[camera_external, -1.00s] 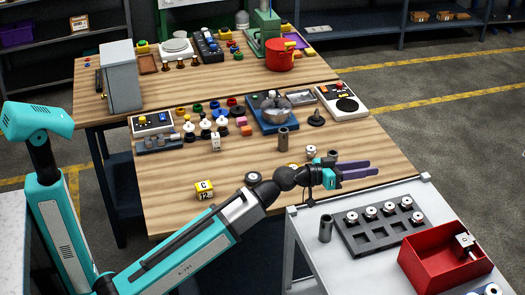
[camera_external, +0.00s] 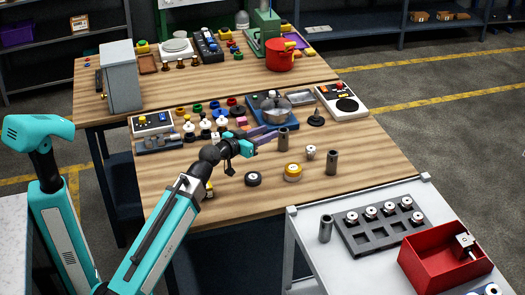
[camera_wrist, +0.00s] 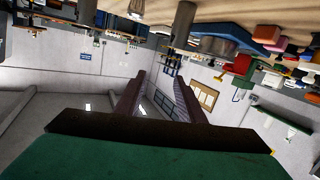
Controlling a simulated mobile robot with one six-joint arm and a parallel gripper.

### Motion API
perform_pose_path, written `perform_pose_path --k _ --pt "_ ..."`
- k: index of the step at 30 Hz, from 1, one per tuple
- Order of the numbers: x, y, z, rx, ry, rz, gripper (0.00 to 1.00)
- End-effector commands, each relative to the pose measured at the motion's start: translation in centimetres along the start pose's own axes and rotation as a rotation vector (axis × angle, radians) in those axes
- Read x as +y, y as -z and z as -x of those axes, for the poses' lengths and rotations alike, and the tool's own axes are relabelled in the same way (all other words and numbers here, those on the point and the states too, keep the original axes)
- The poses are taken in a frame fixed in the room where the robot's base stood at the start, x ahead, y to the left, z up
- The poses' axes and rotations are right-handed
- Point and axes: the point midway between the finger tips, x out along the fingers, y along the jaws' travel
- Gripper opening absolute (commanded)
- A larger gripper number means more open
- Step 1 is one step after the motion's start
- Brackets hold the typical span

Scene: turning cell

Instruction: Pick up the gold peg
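My gripper (camera_external: 272,133) is over the middle of the bench, well in front of these pegs. Its purple fingers point right, close to a grey cylinder (camera_external: 283,140); I cannot tell if they touch it. In the wrist view my gripper (camera_wrist: 160,82) has its two fingers apart with nothing visible between them. No gold peg is clear in the wrist view.
A blue device with a metal bowl (camera_external: 272,112) is just behind. A red bin (camera_external: 446,262) sits on the cart at right.

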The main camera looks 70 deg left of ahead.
Motion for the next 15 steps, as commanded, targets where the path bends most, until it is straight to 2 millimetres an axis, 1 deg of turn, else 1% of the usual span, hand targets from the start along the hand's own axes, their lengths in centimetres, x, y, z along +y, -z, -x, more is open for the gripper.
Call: perform_pose_path --k 1,2,3,8,9,11,12,15 --pt "-2.2 -0.5 0.7 -0.002 0.030 -0.004 0.35" --pt "-3.3 -0.6 1.1 -0.003 0.046 -0.006 0.35" --pt "-4.9 -0.8 1.6 -0.004 0.067 -0.010 0.35" --pt "-10.8 -1.8 4.0 -0.013 0.151 -0.023 0.35" --pt "-12.2 -2.1 4.7 -0.016 0.172 -0.026 0.35" --pt "-14.3 -2.5 5.7 -0.020 0.203 -0.030 0.35" --pt "-15.6 -2.7 6.4 -0.023 0.224 -0.033 0.35" --pt "-18.5 -3.2 8.0 -0.029 0.267 -0.038 0.35"
